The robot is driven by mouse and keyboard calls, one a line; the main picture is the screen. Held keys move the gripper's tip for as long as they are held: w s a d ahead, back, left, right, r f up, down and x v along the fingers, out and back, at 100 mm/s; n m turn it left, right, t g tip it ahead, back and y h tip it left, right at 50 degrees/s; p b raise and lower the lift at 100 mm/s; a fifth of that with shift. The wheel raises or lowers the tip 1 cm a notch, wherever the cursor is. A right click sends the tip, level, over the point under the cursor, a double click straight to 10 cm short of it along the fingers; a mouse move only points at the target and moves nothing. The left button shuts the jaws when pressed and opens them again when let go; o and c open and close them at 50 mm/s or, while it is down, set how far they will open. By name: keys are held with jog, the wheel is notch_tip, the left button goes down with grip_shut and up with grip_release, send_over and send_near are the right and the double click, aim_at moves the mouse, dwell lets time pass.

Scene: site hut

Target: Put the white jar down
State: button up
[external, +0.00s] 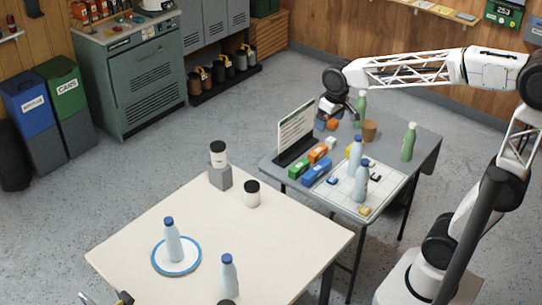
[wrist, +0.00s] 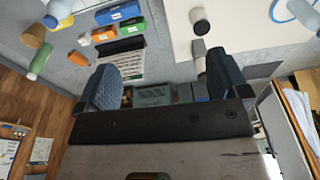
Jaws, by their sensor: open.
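Two white jars with black lids are in the external view. One jar (external: 218,159) stands upright on a grey block (external: 220,178) on the cream table (external: 290,240). The other jar (external: 252,198) stands upright on the tabletop to its right. In the wrist view, one jar (wrist: 200,18) shows at the top right and the other (wrist: 198,48) just below it. My gripper (external: 336,108) is above the grey table, away from both jars. Its two fingers are spread with nothing between them in the wrist view (wrist: 164,80).
The grey table (external: 425,145) holds a sign (external: 296,130), coloured blocks (external: 318,173), a brown cup (external: 370,131), green bottles (external: 408,143) and blue-capped bottles (external: 361,184). On the cream table, one bottle (external: 172,242) stands on a blue-rimmed plate (external: 188,266); another (external: 229,275) stands nearby. The table's middle is clear.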

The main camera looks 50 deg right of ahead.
jog(key=s+d+f, duration=0.1)
jog(key=s+f, duration=0.2)
jog(key=s, duration=0.8)
jog(key=s+d+f, duration=0.1)
jog(key=s+f, duration=0.2)
jog(key=s, duration=0.8)
jog(key=shift+d+f+t, duration=0.2)
jog(key=shift+d+t, duration=0.05)
jog(key=shift+t, duration=0.15)
